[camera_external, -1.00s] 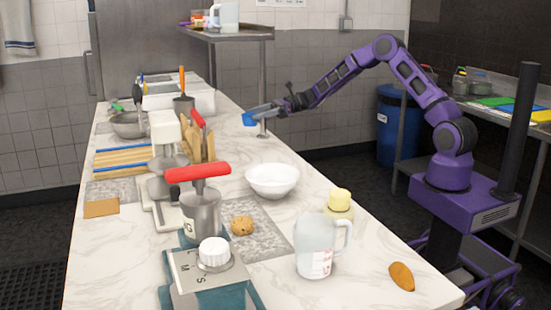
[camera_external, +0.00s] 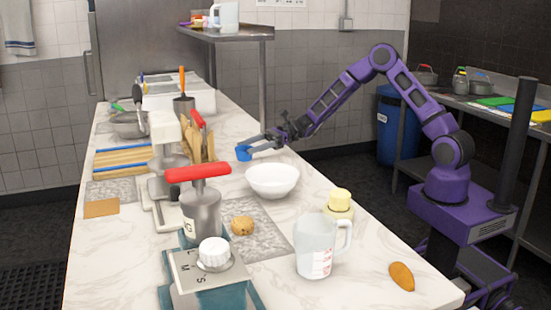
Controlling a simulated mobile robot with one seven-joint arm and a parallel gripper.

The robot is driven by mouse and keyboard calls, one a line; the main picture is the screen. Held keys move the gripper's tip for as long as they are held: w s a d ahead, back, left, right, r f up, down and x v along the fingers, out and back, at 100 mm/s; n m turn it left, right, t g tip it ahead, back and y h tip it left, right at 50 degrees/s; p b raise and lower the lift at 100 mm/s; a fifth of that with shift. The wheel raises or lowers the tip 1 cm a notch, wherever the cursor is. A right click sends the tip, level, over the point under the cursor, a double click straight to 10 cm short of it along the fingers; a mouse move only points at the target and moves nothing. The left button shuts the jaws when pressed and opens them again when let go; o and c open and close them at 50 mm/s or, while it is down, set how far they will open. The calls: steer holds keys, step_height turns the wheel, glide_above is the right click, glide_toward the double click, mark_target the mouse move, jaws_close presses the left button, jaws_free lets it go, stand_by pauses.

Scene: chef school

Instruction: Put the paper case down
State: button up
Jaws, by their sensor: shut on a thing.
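The blue paper case (camera_external: 243,153) is small and shows at the tip of my gripper (camera_external: 250,149). My gripper is shut on it, low over the marble counter behind the white bowl. I cannot tell whether the case touches the counter. My arm reaches in from the right side.
A white bowl (camera_external: 272,180) stands just in front of my gripper. Wooden boards in a rack (camera_external: 203,148) stand to its left. The counter behind my gripper (camera_external: 236,122) is clear.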

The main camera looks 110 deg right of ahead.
steer(key=shift+f, duration=1.45)
steer(key=shift+f, duration=0.15)
steer(key=o, duration=1.2)
steer(key=shift+r, duration=0.2)
steer(key=v, duration=1.2)
steer(key=shift+f+p, duration=0.1)
steer(key=shift+p, duration=0.3)
